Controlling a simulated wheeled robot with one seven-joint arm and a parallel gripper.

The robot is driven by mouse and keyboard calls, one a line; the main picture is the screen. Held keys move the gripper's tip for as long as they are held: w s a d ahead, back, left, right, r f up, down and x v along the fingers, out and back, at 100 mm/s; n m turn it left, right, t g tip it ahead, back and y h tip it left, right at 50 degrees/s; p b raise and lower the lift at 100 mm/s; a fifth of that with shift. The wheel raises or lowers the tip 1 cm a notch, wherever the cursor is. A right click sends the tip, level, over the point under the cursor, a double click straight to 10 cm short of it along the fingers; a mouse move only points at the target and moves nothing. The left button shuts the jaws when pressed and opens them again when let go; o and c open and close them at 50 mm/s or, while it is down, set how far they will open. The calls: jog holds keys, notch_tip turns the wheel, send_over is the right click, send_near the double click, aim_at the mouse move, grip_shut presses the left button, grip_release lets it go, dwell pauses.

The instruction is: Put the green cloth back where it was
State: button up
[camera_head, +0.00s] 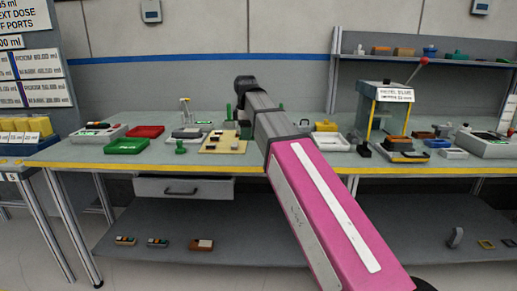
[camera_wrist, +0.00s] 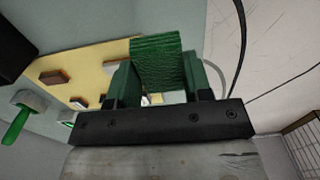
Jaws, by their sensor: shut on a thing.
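The green cloth (camera_wrist: 158,58) is a dark green, ribbed piece in the wrist view. My gripper (camera_wrist: 168,75) is shut on it, with a green finger on each side, and the cloth sticks out past the fingertips. Beyond it is a yellow board (camera_wrist: 100,65) with brown blocks; I cannot tell the height of the cloth over it. In the head view my arm hides most of the gripper, and I cannot make out the cloth for certain.
On the workbench (camera_head: 80,155) are a green tray (camera_head: 127,146), a red tray (camera_head: 146,131), a green-handled piece (camera_head: 181,147) and the yellow board (camera_head: 225,146). A press with a red-knobbed lever (camera_head: 390,105) stands at right. A lower shelf (camera_head: 260,240) holds small parts.

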send_over(258, 152)
jog(key=f, duration=0.4)
jog(key=shift+s, duration=0.2)
jog(key=shift+f, duration=1.95)
jog(key=o, duration=0.9)
jog(key=shift+f, duration=0.15)
notch_tip(258, 152, up, 12)
jog(key=shift+r, duration=0.2)
